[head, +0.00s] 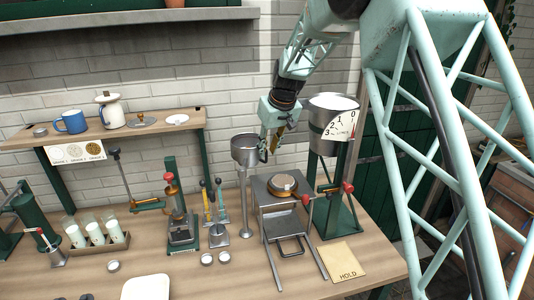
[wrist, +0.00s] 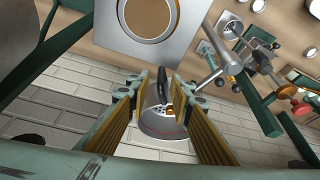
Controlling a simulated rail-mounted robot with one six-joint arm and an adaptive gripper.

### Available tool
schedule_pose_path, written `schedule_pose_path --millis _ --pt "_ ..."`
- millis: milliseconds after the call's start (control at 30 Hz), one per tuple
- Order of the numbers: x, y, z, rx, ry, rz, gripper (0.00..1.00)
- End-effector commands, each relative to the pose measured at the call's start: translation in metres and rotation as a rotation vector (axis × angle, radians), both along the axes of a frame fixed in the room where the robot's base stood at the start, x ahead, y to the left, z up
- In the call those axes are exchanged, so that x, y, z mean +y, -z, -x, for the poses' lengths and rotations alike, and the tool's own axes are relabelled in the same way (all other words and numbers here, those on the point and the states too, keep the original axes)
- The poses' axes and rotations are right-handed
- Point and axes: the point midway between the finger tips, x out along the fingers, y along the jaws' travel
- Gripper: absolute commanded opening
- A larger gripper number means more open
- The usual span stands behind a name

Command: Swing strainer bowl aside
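The strainer bowl (head: 244,150) is a grey metal bowl on top of a slim upright post with a round foot. It stands left of the raised square metal platform. My gripper (head: 268,150) points down right beside the bowl's right rim. In the wrist view, my gripper (wrist: 162,85) has its two ribbed fingers apart. The bowl (wrist: 160,128) shows in the gap between them, with a slim dark part upright there. I cannot tell whether either finger touches it.
A dial-faced metal pail (head: 320,110) on a green stand is close on the right. The square platform (head: 285,190) bears a round pan (head: 283,186). Levers and a press (head: 180,215) stand to the left. A HOLD board (head: 344,262) lies at front right.

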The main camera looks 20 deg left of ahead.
Motion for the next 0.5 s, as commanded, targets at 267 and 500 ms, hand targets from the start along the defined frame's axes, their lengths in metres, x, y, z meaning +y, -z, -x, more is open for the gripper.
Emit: schedule_pose_path --millis 267,500 --pt "-0.011 -0.036 0.009 -0.003 0.0 -0.001 0.2" --pt "-0.02 -0.063 0.016 -0.003 0.002 -0.001 0.2"
